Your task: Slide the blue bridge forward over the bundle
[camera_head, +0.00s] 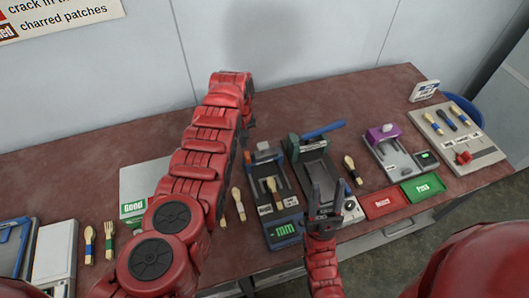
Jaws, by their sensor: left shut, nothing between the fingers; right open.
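A blue-grey gauge unit (284,229) with a green "mm" display stands at the middle of the table. A light wooden spoon piece with a dark band (274,191) lies in its channel; I take this as the bundle. A dark crosspiece (265,156) spans the unit's far end; I cannot tell whether it is the blue bridge. My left gripper (249,128) is small and partly hidden by its arm, shut and empty, just beyond the unit's far left. My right gripper (326,204) is open and empty, with fingers up, right of the unit and before the green press.
A green-grey press (315,165) with a blue lever (323,130) stands right of the gauge. Red (383,202) and green (423,187) trays lie further right, near a purple-topped device (384,134). Loose spoons (239,203) lie left of the gauge. A "Good" box (133,208) is partly behind my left arm.

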